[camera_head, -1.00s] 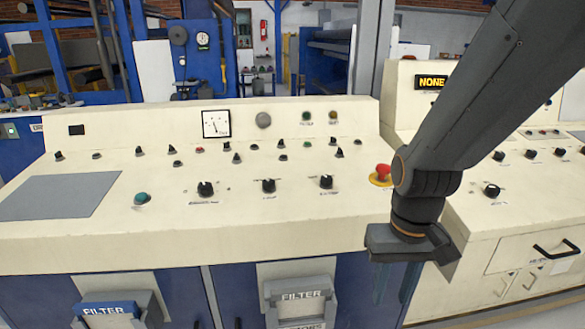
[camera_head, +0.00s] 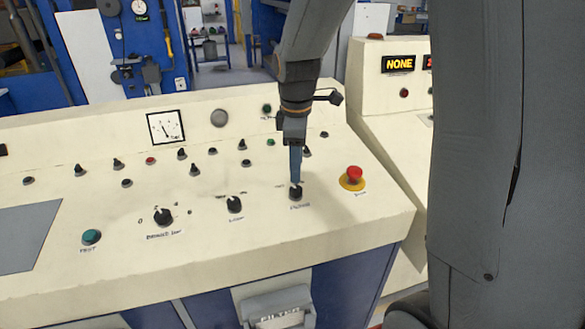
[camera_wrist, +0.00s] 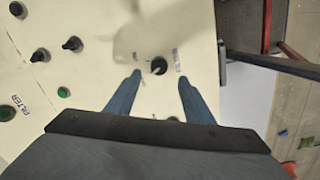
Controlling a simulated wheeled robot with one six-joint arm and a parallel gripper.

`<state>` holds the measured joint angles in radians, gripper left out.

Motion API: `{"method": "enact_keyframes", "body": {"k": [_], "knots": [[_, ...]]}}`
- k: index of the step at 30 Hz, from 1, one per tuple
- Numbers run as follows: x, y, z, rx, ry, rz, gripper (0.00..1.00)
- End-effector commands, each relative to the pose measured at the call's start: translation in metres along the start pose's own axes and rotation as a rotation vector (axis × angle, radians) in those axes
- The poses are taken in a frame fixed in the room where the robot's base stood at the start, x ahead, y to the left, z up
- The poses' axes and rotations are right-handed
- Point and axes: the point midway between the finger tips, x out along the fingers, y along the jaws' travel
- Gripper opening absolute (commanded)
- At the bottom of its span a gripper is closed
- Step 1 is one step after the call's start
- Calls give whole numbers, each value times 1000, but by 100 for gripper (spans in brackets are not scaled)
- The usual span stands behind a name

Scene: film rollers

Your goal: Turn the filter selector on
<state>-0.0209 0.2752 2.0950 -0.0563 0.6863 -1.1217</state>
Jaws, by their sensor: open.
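A black selector knob (camera_head: 295,192) sits at the right end of the front row on the sloped cream console (camera_head: 70,290); its small label is too blurred to read surely. My gripper (camera_head: 296,180) points down just over this knob. In the wrist view the knob (camera_wrist: 158,66) shows between the two blue-grey fingertips of my open gripper (camera_wrist: 160,80), with a gap on each side. I cannot tell how far the fingertips are from the panel.
A red emergency button (camera_head: 354,174) on a yellow base is close to the right of the knob. Two similar knobs (camera_head: 234,204) (camera_head: 163,217) are to the left. Small switches (camera_head: 182,153) stand behind. A second cream console (camera_head: 385,125) is at the right.

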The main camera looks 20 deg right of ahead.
Motion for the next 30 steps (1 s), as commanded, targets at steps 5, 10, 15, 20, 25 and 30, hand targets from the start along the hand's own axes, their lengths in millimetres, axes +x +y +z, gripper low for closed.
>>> {"method": "enact_keyframes", "body": {"k": [5,10,15,20,25,30], "knots": [[18,0,1,-12,-3,-4,48],[44,0,1,-10,-2,-4,48],[64,0,0,-10,-1,-2,48],[74,0,0,-11,0,-1,48],[77,1,0,-11,0,0,48],[77,1,0,-11,0,0,43]]}}
